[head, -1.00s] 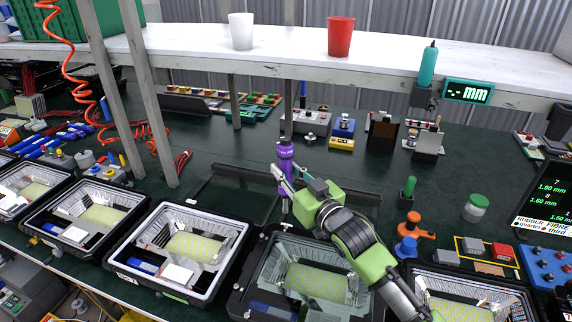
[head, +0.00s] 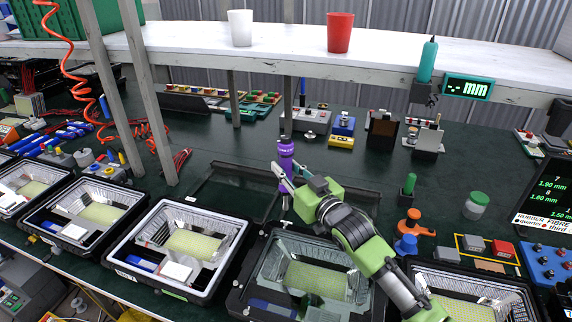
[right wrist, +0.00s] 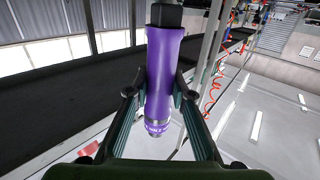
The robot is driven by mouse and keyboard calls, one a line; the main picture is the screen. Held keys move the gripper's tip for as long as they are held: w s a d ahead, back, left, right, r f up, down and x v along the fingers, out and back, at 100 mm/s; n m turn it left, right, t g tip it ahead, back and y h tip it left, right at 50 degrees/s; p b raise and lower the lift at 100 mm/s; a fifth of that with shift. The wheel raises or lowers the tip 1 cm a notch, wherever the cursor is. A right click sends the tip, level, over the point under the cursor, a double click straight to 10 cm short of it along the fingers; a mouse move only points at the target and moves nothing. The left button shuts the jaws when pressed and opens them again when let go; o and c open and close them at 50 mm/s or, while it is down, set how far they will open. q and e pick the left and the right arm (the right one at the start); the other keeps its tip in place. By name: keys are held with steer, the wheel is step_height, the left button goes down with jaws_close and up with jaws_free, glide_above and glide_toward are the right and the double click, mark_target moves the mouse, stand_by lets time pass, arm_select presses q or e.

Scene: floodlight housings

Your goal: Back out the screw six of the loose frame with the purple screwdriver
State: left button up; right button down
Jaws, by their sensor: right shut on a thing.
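My right gripper (head: 284,182) is shut on the purple screwdriver (head: 286,158), which stands about upright with its shaft pointing down. In the right wrist view the screwdriver (right wrist: 163,70) sits between the two fingers (right wrist: 158,105). The loose frame (head: 228,186) is a dark, thin rectangle lying flat on the green bench behind the floodlight housings. The screwdriver is over its near side, and my gripper and arm cover part of its right half. The tip's contact and screw six are too small to make out. My left gripper is not in view.
Open floodlight housings stand along the front edge, one (head: 186,243) left of my arm and one (head: 262,270) just below it. An orange stand (head: 411,224), a green-handled tool (head: 409,184) and a lidded jar (head: 475,206) stand right. A shelf (head: 290,46) spans the back.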

mark_target(288, 192)
steer(key=shift+f+b, duration=1.35)
steer(key=shift+f, duration=1.3)
steer(key=shift+f, duration=0.7)
steer(key=shift+s+f, duration=0.15)
steer(key=shift+f, duration=0.1)
stand_by(0.4)
steer(key=shift+p, duration=0.45)
stand_by(3.5)
